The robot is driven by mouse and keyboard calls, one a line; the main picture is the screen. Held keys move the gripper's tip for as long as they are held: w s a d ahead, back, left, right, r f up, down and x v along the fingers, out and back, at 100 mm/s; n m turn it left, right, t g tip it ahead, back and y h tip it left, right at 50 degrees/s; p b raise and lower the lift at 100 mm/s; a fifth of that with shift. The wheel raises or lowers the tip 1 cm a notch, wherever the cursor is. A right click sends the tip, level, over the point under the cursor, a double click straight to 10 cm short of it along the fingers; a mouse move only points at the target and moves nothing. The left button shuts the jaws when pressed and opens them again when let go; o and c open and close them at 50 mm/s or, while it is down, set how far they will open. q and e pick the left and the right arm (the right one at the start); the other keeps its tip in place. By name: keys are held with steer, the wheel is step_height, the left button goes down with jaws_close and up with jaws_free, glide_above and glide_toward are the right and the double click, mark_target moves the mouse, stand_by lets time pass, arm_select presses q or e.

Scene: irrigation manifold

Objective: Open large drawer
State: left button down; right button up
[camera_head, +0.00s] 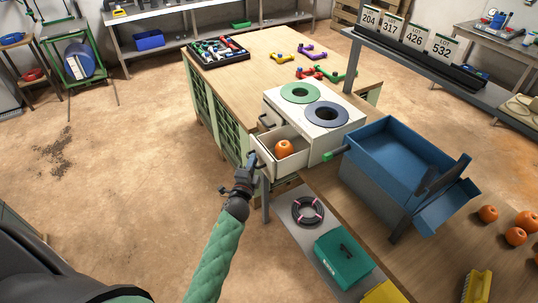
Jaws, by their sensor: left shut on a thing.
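A white cabinet box (315,125) stands at the near end of the wooden table, with a green ring and a dark blue ring around round openings on its top. Its large drawer (296,165) is pulled out at the front left, and an orange pumpkin-like object (284,148) lies inside. My left gripper (251,161) is at the drawer's front and shut on its handle, whose shape is mostly hidden by the fingers. A green-handled part (333,154) shows on the box's right side. My right gripper is not in view.
A blue bin (385,150) stands close to the right of the box. Orange round objects (515,236) and a yellow brush (478,288) lie at the lower right. A teal case (341,258) sits on the lower shelf.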

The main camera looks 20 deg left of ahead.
arm_select(q)
steer(key=shift+s+a+f, duration=0.1)
steer(key=shift+s+a, duration=0.45)
steer(key=shift+s, duration=0.2)
steer(key=shift+s+a, duration=0.55)
steer(key=shift+s, duration=0.15)
steer(key=c, duration=1.6)
jaws_free()
steer(key=shift+o, duration=0.5)
steer(key=shift+s, duration=0.15)
steer(key=s+d+b, duration=0.1)
steer(key=s+b, duration=0.2)
steer(key=s, duration=0.4)
steer(key=shift+s+f, duration=0.2)
steer(key=shift+f, duration=0.25)
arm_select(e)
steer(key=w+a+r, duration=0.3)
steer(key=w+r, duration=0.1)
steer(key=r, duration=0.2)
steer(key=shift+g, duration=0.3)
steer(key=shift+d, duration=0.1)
